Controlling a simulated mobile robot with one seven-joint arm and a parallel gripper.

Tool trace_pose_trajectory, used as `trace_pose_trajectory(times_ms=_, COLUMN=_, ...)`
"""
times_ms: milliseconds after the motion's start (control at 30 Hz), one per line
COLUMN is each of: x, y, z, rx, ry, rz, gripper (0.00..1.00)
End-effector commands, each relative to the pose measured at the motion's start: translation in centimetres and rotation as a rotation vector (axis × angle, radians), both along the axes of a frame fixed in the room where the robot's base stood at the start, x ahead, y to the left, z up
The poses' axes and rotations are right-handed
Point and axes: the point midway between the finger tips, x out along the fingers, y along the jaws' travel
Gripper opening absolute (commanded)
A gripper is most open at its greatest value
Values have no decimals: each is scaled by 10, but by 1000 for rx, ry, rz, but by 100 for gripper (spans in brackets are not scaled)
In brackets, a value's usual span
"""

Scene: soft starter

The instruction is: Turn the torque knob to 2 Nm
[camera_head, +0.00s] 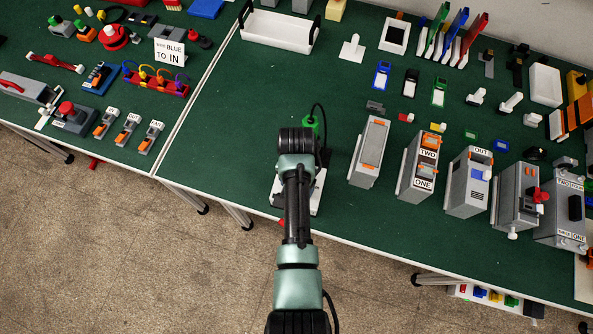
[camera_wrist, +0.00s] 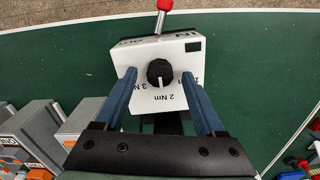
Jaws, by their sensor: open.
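In the wrist view the black torque knob (camera_wrist: 160,73) sits on the face of a white box (camera_wrist: 150,100). "3 Nm" is printed left of the knob, "2 Nm" below it, and a partly covered label right of it. A white mark on the knob's lower half points down, roughly at "2 Nm". My gripper (camera_wrist: 159,75) is open, its two blue fingers spread wide on either side of the knob, apart from it. In the head view my arm covers the knob and fingers; only part of the white box's base (camera_head: 316,196) shows.
A red-tipped metal lever (camera_wrist: 164,8) sticks out of the box's far side. Several grey modules, one marked TWO and ONE (camera_head: 417,170), stand to the right. The green table (camera_head: 225,130) is clear to the left; its front edge is close.

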Motion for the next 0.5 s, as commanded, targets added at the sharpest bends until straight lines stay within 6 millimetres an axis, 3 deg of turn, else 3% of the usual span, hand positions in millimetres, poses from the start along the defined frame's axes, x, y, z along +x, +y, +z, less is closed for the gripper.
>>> trace_pose_trajectory(times_ms=167, x=0, y=0, z=23, rx=0, ry=-5, rz=0, gripper=72)
trace_pose_trajectory(times_ms=500, x=2, y=0, z=93, rx=0, ry=-8, rz=0, gripper=72)
